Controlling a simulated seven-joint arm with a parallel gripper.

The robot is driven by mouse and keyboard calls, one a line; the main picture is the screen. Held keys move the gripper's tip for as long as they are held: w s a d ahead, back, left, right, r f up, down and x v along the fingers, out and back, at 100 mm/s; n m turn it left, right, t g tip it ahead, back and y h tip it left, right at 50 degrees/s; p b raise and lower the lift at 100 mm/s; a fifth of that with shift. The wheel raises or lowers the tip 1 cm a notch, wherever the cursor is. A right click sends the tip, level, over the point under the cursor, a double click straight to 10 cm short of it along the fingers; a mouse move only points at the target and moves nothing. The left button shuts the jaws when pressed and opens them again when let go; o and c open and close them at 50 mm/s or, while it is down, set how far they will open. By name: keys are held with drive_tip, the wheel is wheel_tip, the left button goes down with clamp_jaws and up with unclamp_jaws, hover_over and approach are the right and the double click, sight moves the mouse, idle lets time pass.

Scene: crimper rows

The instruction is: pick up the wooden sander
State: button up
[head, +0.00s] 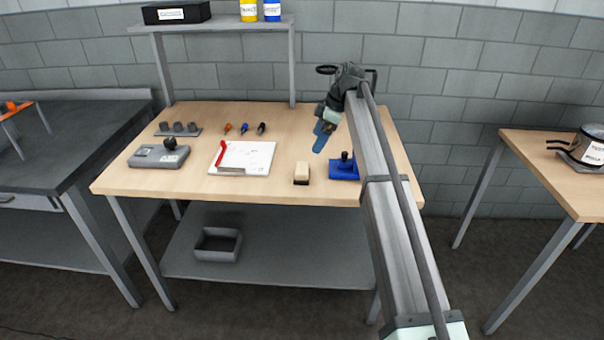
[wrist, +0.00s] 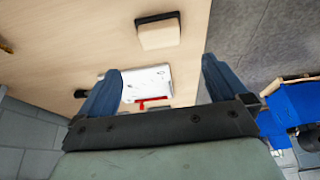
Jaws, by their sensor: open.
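The wooden sander (head: 301,170) is a small pale wood block with a dark underside, near the front edge of the wooden workbench (head: 240,112). In the wrist view the sander (wrist: 158,32) lies beyond the fingertips, near the bench edge. My gripper (head: 320,146) is over the bench, behind and slightly right of the sander in the head view, apart from it. The wrist view shows the two blue fingers of my gripper (wrist: 160,66) spread wide, with nothing held between them.
A blue tool with a black knob (head: 344,170) stands close right of the sander. A white board with a red tool (head: 245,157) lies left. Screwdrivers (head: 244,128), grey cylinders (head: 178,127) and a grey device (head: 158,155) are farther left. A shelf (head: 220,25) rises behind.

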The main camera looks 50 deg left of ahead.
sight(303, 167)
drive_tip(key=x, duration=1.3)
drive_tip(key=shift+s+a+f, duration=0.1)
drive_tip(key=shift+a+f, duration=0.05)
drive_tip(key=shift+f, duration=0.2)
drive_tip(key=shift+c, duration=0.3)
drive_tip(key=c, duration=0.8)
